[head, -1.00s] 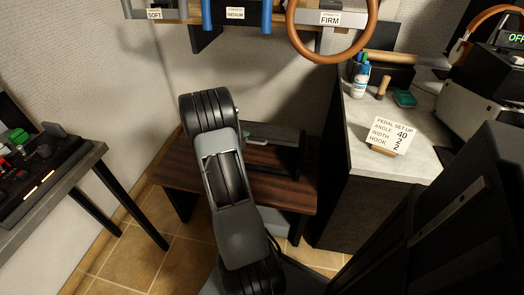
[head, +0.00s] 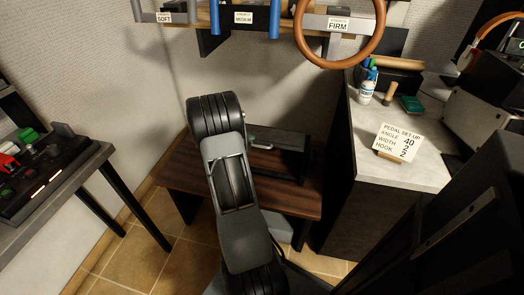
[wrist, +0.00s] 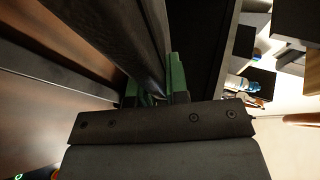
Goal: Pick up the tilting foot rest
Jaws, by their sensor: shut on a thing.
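The tilting foot rest appears to be the long dark slab (head: 282,143) lying on a low wooden bench (head: 285,192) against the back wall. My arm hides its left part in the head view. In the wrist view a dark slab (wrist: 125,38) runs up the picture between the two green fingers of my gripper (wrist: 155,88). My gripper is shut on it. In the head view only a small green part of my gripper (head: 254,140) shows beside my arm, at the slab. No clear gap between the slab and the bench can be made out.
A counter (head: 430,150) stands close on the right, with a pedal set-up card (head: 398,141) and a white bottle (head: 367,90). A rack with a brown steering wheel (head: 340,62) hangs above. A table with controls (head: 70,190) stands left. Tiled floor (head: 140,255) is open at left front.

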